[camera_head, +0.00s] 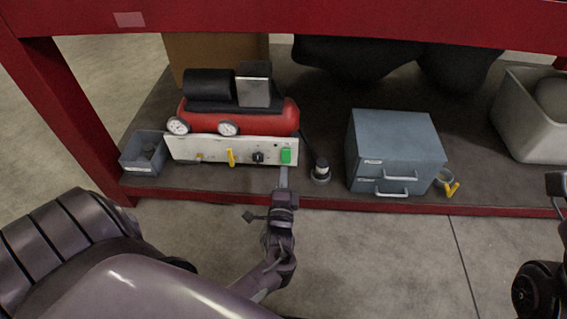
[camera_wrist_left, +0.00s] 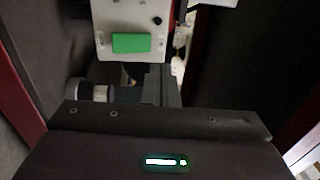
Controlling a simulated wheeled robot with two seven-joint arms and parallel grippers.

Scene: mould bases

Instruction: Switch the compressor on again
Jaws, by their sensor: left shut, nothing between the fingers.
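The compressor (camera_head: 283,118) has a red tank with a black motor on top and stands on the low shelf. Its pale front panel (camera_head: 205,147) carries two gauges above it, a yellow lever (camera_head: 230,157), a black knob (camera_head: 258,157) and a green rectangular switch (camera_head: 286,156) at the right end. In the left wrist view the green switch (camera_wrist_left: 131,43) shows on the panel's end, just ahead of the fingers. My left gripper (camera_head: 283,177) is shut and empty, its fingertips just below the green switch; I cannot tell whether they touch the panel. My right gripper (camera_head: 558,190) shows only partly at the right edge.
A small grey bin (camera_head: 143,168) stands left of the compressor. A dark cylinder (camera_head: 320,171), a blue-grey drawer cabinet (camera_head: 393,135) and a yellow-handled item (camera_head: 449,186) stand to the right. A red beam (camera_head: 300,20) crosses above; a red shelf edge runs in front.

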